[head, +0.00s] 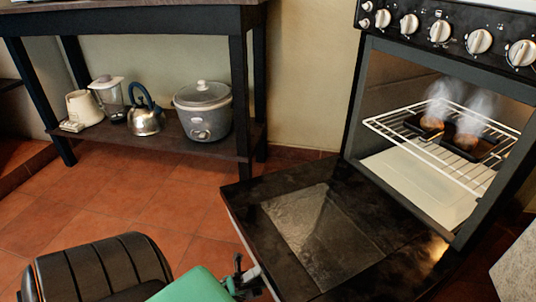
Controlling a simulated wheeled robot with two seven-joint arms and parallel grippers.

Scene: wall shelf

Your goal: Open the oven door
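The oven (354,110) stands at the right, with its cavity exposed. The oven door (300,225) is swung down and lies about level in front of the cavity, its dark glass panel facing up. A pale strip, perhaps the handle, runs along the door's left edge. My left gripper (246,280) is at the bottom centre, close to that edge. Its small dark fingers are partly hidden, and I cannot tell whether they touch or grip the door. My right gripper is not in view.
A wire rack (399,136) inside the oven bears a dark pan (412,122) with steaming food. A table (110,20) at the left has a rice cooker (203,110), kettle (145,121) and blender (108,97) on its lower shelf. Tiled floor (130,195) between is clear.

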